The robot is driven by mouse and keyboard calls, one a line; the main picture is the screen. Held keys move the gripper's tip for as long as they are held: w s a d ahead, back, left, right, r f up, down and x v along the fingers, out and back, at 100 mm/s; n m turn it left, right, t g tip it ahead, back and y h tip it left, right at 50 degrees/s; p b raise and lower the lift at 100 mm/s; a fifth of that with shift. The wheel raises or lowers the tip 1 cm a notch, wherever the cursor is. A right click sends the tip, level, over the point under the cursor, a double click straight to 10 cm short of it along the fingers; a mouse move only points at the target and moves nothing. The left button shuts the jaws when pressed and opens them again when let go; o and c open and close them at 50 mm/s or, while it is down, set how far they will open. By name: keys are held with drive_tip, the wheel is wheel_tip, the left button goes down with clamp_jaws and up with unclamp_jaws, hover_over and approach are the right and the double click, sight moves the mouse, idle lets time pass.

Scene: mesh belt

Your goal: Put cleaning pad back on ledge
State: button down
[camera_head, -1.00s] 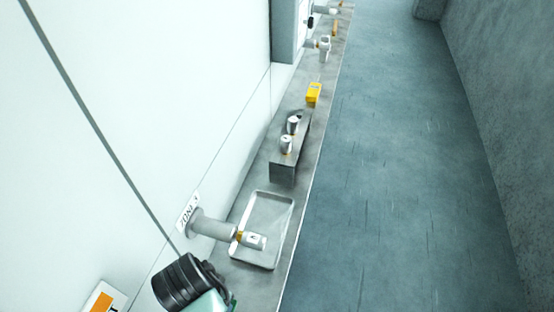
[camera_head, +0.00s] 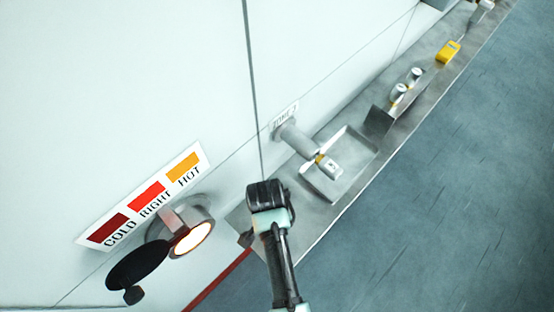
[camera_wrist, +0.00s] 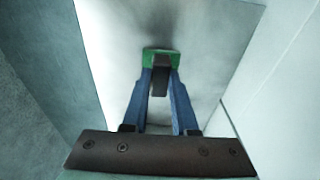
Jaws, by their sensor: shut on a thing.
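In the wrist view the cleaning pad (camera_wrist: 160,52) is a small green block with a dark grip. My gripper (camera_wrist: 160,74) has its two blue fingers closed on that dark grip. The pad shows against the pale grey ledge (camera_wrist: 112,45), with a soft shadow beyond it. I cannot tell whether the pad touches the ledge. In the head view the grey ledge (camera_head: 318,222) runs along the wall from lower middle to upper right. My dark arm reaches over its near end and hides part of it; the pad and fingers cannot be made out there.
A shallow tray (camera_head: 355,187) lies on the ledge under a wall spout (camera_head: 300,142). Beyond are a raised block (camera_head: 378,120) with metal cups and a yellow box (camera_head: 448,51). A lit round port (camera_head: 192,238) with a black cover (camera_head: 137,262) is on the wall. Floor right is clear.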

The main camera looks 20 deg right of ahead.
drive_tip(key=c, duration=0.7)
unclamp_jaws()
drive_tip(key=shift+f, duration=0.1)
wheel_tip(320, 180, up, 12)
drive_tip(key=a, duration=0.1)
drive_tip(key=shift+s+a, duration=0.15)
drive_tip(key=shift+s, duration=0.05)
